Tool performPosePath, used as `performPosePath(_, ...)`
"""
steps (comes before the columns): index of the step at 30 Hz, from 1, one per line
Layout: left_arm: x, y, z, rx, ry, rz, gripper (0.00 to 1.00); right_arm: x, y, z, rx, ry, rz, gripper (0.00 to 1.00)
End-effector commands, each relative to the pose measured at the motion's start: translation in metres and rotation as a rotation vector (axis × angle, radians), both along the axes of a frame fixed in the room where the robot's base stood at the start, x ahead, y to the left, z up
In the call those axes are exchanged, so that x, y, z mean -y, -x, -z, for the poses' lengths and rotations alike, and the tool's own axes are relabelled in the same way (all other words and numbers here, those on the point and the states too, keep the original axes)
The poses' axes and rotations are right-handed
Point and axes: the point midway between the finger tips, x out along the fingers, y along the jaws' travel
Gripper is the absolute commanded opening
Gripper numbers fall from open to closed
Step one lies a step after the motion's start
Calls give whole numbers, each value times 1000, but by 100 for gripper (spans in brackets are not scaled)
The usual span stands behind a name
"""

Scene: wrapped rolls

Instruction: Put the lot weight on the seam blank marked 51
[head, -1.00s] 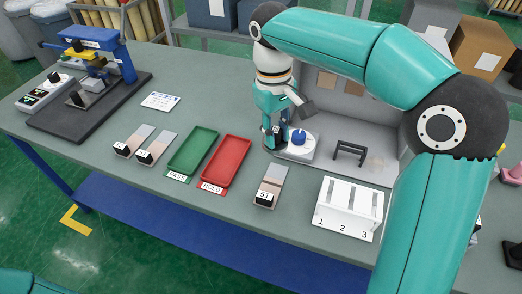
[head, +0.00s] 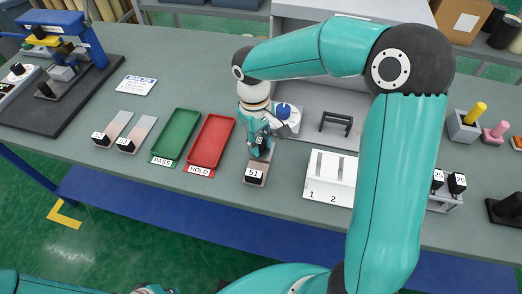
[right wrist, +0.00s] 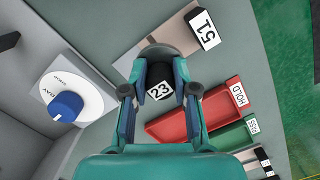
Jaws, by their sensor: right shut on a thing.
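The lot weight (right wrist: 159,72), a dark round piece with a black block labelled 23, sits between the fingers of my right gripper (right wrist: 158,98). My right gripper is shut on it. In the head view my right gripper (head: 260,150) is over the back part of the seam blank marked 51 (head: 254,178). The blank's label block (right wrist: 205,30) also shows beside the weight in the right wrist view. The weight overlaps the blank's far part there; I cannot tell whether they touch. My left gripper is out of view; only part of that arm shows at the bottom left.
A red HOLD tray (head: 211,142) and a green PASS tray (head: 176,135) lie to the left. Behind is a blue-knobbed dial (head: 285,112) and a black stand (head: 336,122). A white numbered rack (head: 328,178) stands to the right. Two other blanks (head: 118,130) lie further left.

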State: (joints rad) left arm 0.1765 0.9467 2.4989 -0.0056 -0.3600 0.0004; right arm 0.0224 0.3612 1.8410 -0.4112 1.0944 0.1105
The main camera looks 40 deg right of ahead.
Motion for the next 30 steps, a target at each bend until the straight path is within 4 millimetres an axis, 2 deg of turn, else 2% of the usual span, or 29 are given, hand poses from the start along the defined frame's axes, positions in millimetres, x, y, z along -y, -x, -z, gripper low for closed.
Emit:
performPosePath(10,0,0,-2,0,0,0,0,0,1,40,-3,-1,1,0)
performPosePath(21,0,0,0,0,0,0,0,0,0,46,0,-1,2,0)
performPosePath(22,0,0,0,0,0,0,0,0,0,46,-1,-1,1,30)
performPosePath(26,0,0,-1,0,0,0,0,0,1,45,-1,-1,1,51)
performPosePath(30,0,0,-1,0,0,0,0,0,1,45,-1,-1,1,53)
